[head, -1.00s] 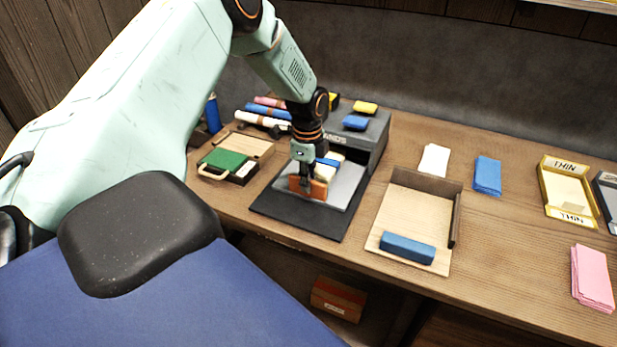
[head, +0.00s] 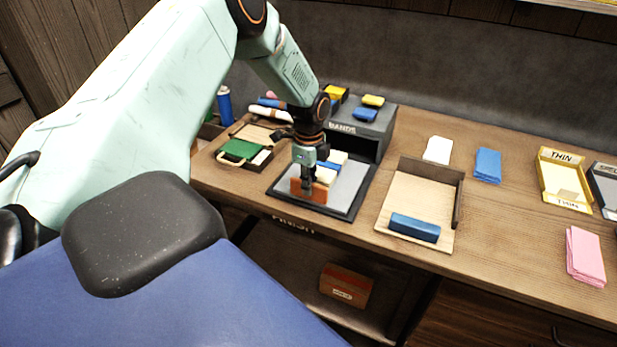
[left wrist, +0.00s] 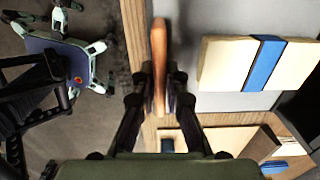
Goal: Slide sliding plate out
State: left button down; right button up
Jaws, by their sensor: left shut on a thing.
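The sliding plate (head: 345,190) is a grey sheet lying over a black base (head: 356,208) in front of the dark box marked BANDS (head: 372,128). Its orange-brown handle (head: 316,193) stands up at the front edge, near the table edge. Cream blocks with a blue band (head: 328,172) lie on the plate, also seen in the left wrist view (left wrist: 225,65). My left gripper (head: 307,184) points down and is shut on the handle, which runs between its fingers in the left wrist view (left wrist: 158,70). My right gripper is not in view.
A wooden tray (head: 405,200) with a blue block stands right of the plate, and a green-topped case (head: 241,150) left. Folded cloths (head: 488,165) and a yellow THIN tray (head: 565,185) are further right. A brown box (head: 347,285) sits below the tabletop.

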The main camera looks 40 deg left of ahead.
pick_arm(q)
jog(key=shift+s, duration=0.15)
dwell(0.3)
jog(key=c, duration=1.4)
grip_release()
jog(key=shift+s+r, duration=0.1)
notch_tip(320, 180, up, 12)
jog(key=shift+f, duration=0.1)
